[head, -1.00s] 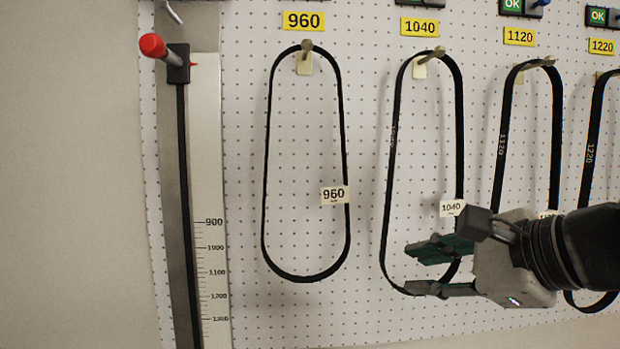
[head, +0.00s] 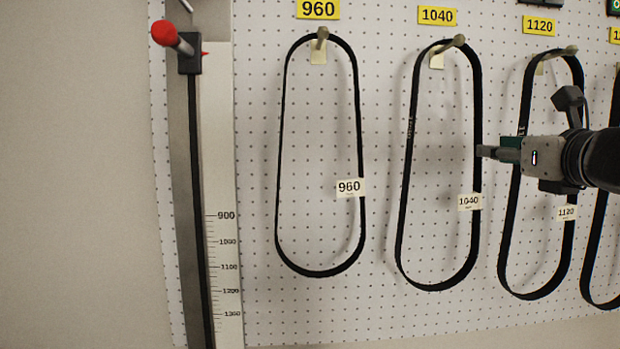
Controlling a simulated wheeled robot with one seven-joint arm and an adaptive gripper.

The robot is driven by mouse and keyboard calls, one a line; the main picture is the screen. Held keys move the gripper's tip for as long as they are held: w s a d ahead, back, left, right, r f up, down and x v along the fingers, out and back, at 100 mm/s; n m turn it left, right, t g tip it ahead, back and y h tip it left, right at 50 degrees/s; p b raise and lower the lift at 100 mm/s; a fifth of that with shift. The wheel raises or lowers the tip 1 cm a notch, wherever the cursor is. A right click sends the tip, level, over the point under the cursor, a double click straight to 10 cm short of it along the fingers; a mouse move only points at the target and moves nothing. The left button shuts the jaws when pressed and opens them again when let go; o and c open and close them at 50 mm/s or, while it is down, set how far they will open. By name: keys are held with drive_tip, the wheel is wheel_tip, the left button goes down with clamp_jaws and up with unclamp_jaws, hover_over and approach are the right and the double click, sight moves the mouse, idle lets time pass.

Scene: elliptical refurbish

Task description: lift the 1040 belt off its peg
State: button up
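The 1040 belt (head: 404,190) is a long black loop. It hangs from its peg (head: 458,41) under the yellow 1040 sign (head: 437,16). A white 1040 tag (head: 470,201) is on its right strand. My gripper (head: 484,151) comes in from the right, with its fingertips at the right strand of the belt, a little above the tag. The fingers line up one behind the other in this view, so their gap is hidden. I cannot tell whether they touch the belt or are around it.
The 960 belt (head: 281,150) hangs on its peg to the left. The 1120 belt (head: 509,240) hangs to the right, partly behind my gripper. A measuring rail (head: 226,170) with a red-knobbed slider (head: 165,33) stands at the left. The pegboard between the belts is clear.

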sight(476, 176)
drive_tip(key=shift+w+a+b, duration=0.15)
drive_tip(key=shift+w+b, duration=0.55)
drive_tip(key=shift+w, duration=2.25)
drive_tip(key=shift+c, duration=0.4)
clamp_jaws()
